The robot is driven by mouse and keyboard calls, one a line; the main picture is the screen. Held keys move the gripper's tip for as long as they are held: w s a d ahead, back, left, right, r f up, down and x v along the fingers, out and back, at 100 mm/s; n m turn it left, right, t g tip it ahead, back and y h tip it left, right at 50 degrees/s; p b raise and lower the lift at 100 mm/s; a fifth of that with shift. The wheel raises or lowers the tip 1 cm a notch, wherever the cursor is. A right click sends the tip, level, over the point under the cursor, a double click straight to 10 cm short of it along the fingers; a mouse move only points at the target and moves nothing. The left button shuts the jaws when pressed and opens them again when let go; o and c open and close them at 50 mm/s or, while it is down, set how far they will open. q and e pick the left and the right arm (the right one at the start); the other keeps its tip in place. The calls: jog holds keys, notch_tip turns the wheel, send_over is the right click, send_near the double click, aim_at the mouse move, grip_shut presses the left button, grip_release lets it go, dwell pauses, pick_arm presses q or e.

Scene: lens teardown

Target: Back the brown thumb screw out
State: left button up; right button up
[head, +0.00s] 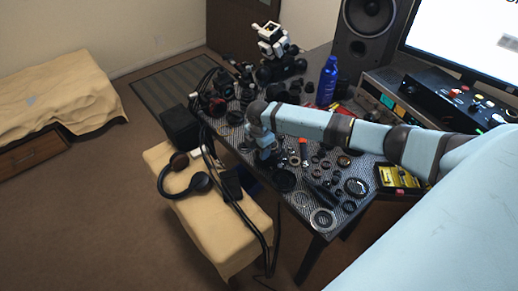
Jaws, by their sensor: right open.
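My right arm reaches in from the right across the table (322,232). Its gripper (266,157) points down over the table's near left part, among dark lens parts, and is open. I cannot make out the brown thumb screw; it is too small to tell or hidden by my gripper and wrist. Black and metal rings and lens pieces lie around the gripper, including a large silver ring (323,220) at the near edge. I cannot tell whether the gripper touches anything. My left gripper is not in view.
A blue bottle (327,82), a speaker (366,32) and a monitor (470,40) stand at the back. A yellow-and-black box (398,178) is at the right. A cushioned bench (222,240) with headphones (183,176) stands before the table. Cables hang over the table's left edge.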

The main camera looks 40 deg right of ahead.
jog(key=shift+c, duration=0.2)
grip_shut()
jog(key=shift+r+n+p, duration=0.15)
jog(key=shift+n+p, duration=0.35)
jog(key=shift+n, duration=0.1)
jog(key=n, duration=0.3)
jog(key=shift+f+p, duration=0.2)
jog(key=shift+p, duration=0.2)
jog(key=shift+o, duration=0.2)
grip_release()
